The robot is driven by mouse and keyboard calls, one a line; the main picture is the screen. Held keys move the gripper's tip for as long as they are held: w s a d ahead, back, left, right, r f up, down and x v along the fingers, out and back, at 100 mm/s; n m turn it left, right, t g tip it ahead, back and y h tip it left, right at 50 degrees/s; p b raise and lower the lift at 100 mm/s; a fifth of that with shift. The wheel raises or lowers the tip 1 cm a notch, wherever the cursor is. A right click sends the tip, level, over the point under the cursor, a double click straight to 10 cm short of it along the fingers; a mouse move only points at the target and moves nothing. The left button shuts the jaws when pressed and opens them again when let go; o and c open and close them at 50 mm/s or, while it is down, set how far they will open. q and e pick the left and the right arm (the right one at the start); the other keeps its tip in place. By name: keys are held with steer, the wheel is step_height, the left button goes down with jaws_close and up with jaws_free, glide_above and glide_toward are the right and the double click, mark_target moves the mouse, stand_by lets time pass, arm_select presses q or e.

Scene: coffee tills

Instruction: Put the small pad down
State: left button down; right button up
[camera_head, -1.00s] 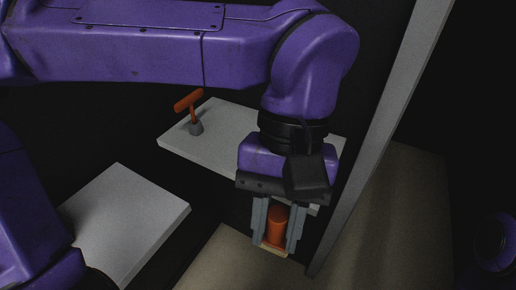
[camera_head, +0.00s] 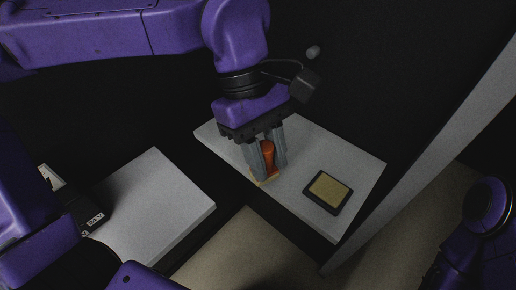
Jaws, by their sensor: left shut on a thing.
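My left gripper (camera_head: 267,172) points down and is shut on the small pad (camera_head: 267,150). The pad has an upright orange handle between the fingers and a thin tan base (camera_head: 262,181) at the fingertips. It is over the front part of the grey shelf (camera_head: 300,160), close to the front edge. I cannot tell whether the base touches the shelf. My right gripper is not in view; part of my right arm shows at the lower right.
A dark-framed tan pad (camera_head: 327,191) lies on the shelf to the right, with bare shelf around it. A grey slab (camera_head: 160,205) is at lower left. A slanting grey post (camera_head: 430,165) stands right of the shelf. A small grey rounded thing (camera_head: 313,52) shows behind.

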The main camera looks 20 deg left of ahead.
arm_select(q)
steer(key=w+f+p, duration=0.1)
steer(key=w+f, duration=0.2)
steer(key=w, duration=0.1)
steer(key=w+a+f+p, duration=0.1)
steer(key=w+f+p, duration=0.1)
steer(key=w, duration=0.3)
steer(key=w+f+p, duration=0.1)
steer(key=w+f, duration=0.3)
steer(key=shift+w+a+f, duration=0.2)
steer(key=shift+a+f, duration=0.05)
steer(key=shift+a, duration=0.15)
step_height(320, 180, down, 3)
steer(key=shift+r+p, duration=0.1)
steer(key=shift+p, duration=0.2)
steer(key=shift+f, duration=0.25)
steer(key=c, duration=0.8)
jaws_free()
steer(key=shift+f, duration=0.15)
